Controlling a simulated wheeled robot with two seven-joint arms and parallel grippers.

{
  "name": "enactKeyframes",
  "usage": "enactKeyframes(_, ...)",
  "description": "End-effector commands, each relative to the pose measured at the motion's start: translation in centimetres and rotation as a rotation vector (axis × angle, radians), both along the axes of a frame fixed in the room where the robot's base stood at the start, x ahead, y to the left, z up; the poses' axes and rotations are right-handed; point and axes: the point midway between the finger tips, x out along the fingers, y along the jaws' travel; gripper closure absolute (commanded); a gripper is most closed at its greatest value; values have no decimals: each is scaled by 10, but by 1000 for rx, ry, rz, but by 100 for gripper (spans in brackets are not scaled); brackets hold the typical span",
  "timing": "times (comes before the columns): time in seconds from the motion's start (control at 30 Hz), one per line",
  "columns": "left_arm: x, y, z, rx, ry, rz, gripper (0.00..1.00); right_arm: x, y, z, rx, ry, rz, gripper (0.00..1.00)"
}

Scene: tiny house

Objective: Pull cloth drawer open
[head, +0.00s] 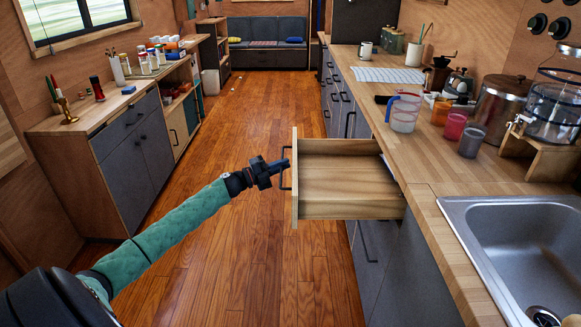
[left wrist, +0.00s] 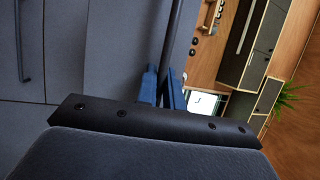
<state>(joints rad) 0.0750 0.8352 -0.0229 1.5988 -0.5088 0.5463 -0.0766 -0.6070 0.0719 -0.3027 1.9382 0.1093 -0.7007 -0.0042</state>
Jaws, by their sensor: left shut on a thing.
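A wooden drawer (head: 345,180) stands well out from the right-hand counter in the head view, and its inside looks empty. Its front carries a dark bar handle (head: 285,172). My left gripper (head: 284,163) is at that handle, shut on it, with the arm reaching in from the lower left. In the left wrist view the blue fingers (left wrist: 163,88) close around a dark bar (left wrist: 174,45) in front of a grey drawer front (left wrist: 110,45). My right gripper is not in view.
The right counter (head: 425,170) holds a measuring jug (head: 404,113), cups, a pot (head: 503,103) and a sink (head: 525,250). A grey cabinet (head: 135,150) stands on the left. The wooden floor (head: 245,120) between them is clear.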

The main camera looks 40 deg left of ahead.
Motion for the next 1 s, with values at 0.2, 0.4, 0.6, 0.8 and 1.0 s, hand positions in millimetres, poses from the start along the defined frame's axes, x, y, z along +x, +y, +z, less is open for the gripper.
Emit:
enactKeyframes(0.2,-2,2,-1,0,2,-1,100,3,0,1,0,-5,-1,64)
enactKeyframes(0.4,-2,2,-2,0,2,0,100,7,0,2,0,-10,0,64)
enactKeyframes(0.6,-2,2,-1,1,1,0,83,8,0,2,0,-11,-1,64)
enactKeyframes(0.8,-3,3,-1,1,1,0,83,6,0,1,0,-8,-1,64)
enactKeyframes(1.0,-16,12,-6,1,3,2,83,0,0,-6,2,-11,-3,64)
